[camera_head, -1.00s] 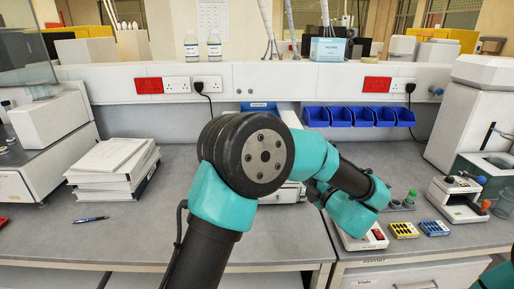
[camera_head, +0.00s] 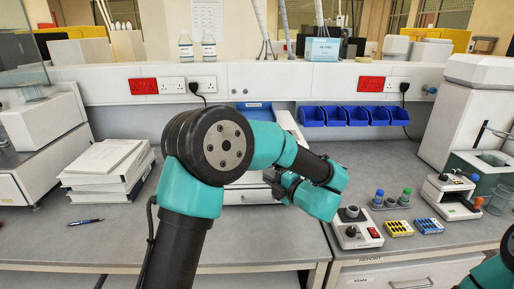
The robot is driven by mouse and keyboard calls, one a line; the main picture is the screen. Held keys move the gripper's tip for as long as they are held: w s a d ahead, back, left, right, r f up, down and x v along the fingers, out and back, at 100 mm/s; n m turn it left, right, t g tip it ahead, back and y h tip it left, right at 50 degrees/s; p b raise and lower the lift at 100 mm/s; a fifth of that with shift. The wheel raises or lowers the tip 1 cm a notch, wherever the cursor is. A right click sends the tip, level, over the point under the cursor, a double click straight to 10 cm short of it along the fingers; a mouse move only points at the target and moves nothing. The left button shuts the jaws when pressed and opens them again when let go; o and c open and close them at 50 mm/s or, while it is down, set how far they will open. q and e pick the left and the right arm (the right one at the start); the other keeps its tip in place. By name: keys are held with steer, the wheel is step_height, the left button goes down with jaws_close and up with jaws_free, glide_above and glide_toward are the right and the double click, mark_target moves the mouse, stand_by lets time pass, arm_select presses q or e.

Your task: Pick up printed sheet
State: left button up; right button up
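A stack of papers or binders (camera_head: 118,182) lies on the left bench, with a white printed sheet (camera_head: 102,157) on top. A pale machine (camera_head: 252,194), maybe a printer, stands behind my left arm and is largely hidden; I cannot tell whether a sheet lies in it. My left arm crosses the middle of the view. Its gripper (camera_head: 281,183) is near the front right of that machine, mostly hidden by the wrist, and its fingers cannot be made out. Only part of my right arm shows at the lower right edge; its gripper is out of view.
A blue pen (camera_head: 86,222) lies in front of the stack. On the right bench stand a small device with a red switch (camera_head: 356,230), a yellow tube rack (camera_head: 398,229), a blue rack (camera_head: 429,226) and a microscope-like device (camera_head: 452,197). Blue bins (camera_head: 346,116) hang behind.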

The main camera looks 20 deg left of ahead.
arm_select(q)
steer(key=x, duration=0.7)
steer(key=shift+w+a, duration=0.1)
steer(key=shift+w+x, duration=0.2)
steer(key=shift+x, duration=1.05)
steer(key=shift+w+x, duration=0.15)
steer(key=shift+x, duration=1.1)
jaws_close()
